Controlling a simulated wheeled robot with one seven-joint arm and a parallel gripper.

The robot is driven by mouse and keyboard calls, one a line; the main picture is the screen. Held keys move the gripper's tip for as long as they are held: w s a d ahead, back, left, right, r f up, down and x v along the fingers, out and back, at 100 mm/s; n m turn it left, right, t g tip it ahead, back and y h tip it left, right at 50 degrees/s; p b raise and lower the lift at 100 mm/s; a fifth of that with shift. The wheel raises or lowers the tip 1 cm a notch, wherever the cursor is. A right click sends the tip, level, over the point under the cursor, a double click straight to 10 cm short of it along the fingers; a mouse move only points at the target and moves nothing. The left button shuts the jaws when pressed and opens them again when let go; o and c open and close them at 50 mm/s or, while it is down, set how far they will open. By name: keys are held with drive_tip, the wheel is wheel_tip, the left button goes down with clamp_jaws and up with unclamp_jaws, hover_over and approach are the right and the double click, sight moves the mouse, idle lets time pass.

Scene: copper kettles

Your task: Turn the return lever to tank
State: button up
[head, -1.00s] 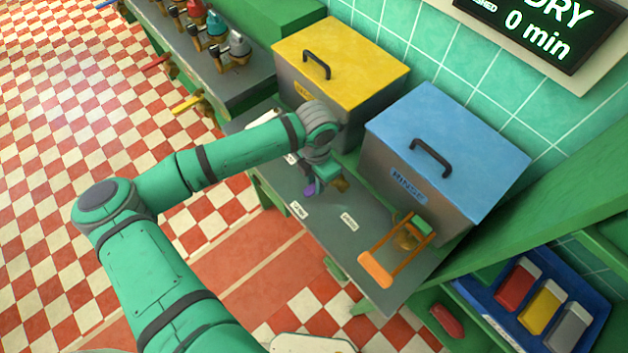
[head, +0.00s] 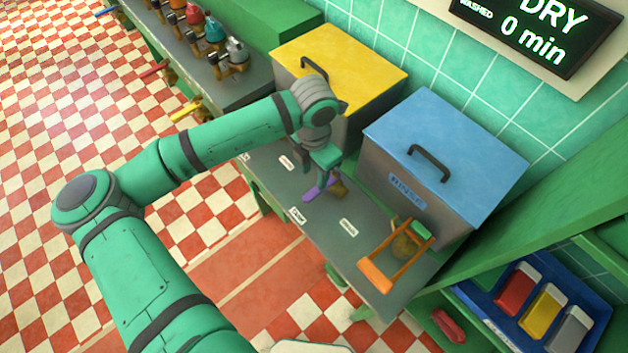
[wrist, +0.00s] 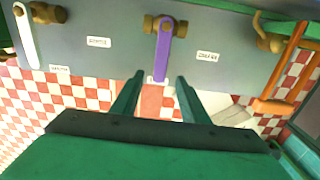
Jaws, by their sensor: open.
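A purple lever (wrist: 162,50) on a brass valve (wrist: 165,24) stands on the grey bench, pointing toward the bench's front edge. In the head view, the purple lever (head: 316,191) lies beside and below my gripper (head: 328,172). In the wrist view, my gripper (wrist: 158,85) is open, its two fingers apart and empty, with the lever's free end just beyond and between them. Small white labels (wrist: 98,41) (wrist: 208,57) lie left and right of the lever; their words are too small to read surely.
A white lever (wrist: 27,38) stands farther left. An orange-handled frame (head: 376,275) is at the bench's right end. A yellow-lidded tank (head: 345,60) and a blue-lidded tank (head: 440,150) stand behind. A blue tray (head: 540,310) sits lower right.

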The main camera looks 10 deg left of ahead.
drive_tip(key=shift+r, duration=1.55)
